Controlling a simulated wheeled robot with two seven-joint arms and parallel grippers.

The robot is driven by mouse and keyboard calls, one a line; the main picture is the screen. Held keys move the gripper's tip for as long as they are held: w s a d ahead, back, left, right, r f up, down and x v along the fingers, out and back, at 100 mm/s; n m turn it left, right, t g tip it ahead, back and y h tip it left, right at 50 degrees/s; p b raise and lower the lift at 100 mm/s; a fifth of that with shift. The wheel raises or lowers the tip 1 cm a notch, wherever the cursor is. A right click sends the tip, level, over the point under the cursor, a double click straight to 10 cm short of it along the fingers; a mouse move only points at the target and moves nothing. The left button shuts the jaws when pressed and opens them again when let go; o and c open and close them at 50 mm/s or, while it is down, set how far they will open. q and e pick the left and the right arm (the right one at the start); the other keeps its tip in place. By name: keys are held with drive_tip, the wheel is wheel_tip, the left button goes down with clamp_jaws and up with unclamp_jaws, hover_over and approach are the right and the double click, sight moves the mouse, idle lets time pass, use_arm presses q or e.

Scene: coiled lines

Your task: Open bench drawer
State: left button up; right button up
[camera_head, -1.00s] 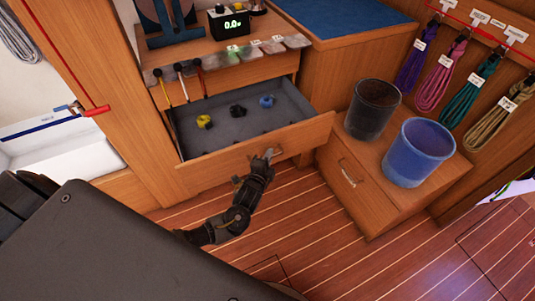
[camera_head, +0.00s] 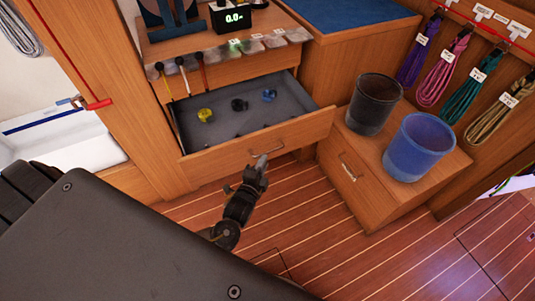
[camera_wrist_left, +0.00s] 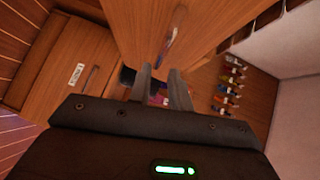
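The bench drawer (camera_head: 225,160) stands pulled out, its grey inside showing. A yellow, a dark and a blue item lie in it. Its metal handle (camera_head: 267,150) is on the wooden front and also shows in the left wrist view (camera_wrist_left: 173,38). My left gripper (camera_head: 260,165) is just in front of and below the handle. In the left wrist view its two fingers (camera_wrist_left: 163,82) are apart with nothing held between them, and the handle is beyond their tips. My right gripper is not in view.
A dark bucket (camera_head: 373,104) and a blue bucket (camera_head: 418,147) stand on a lower cabinet (camera_head: 350,180) to the right. A digital display (camera_head: 233,18) sits on the bench top. Coiled lines hang at the far right. The striped floor before the drawer is clear.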

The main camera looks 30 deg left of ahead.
use_arm(q)
drive_tip(key=s, duration=0.3)
drive_tip(key=shift+s+d+r, duration=0.15)
drive_tip(key=shift+s+r, duration=0.1)
drive_tip(key=shift+s, duration=0.1)
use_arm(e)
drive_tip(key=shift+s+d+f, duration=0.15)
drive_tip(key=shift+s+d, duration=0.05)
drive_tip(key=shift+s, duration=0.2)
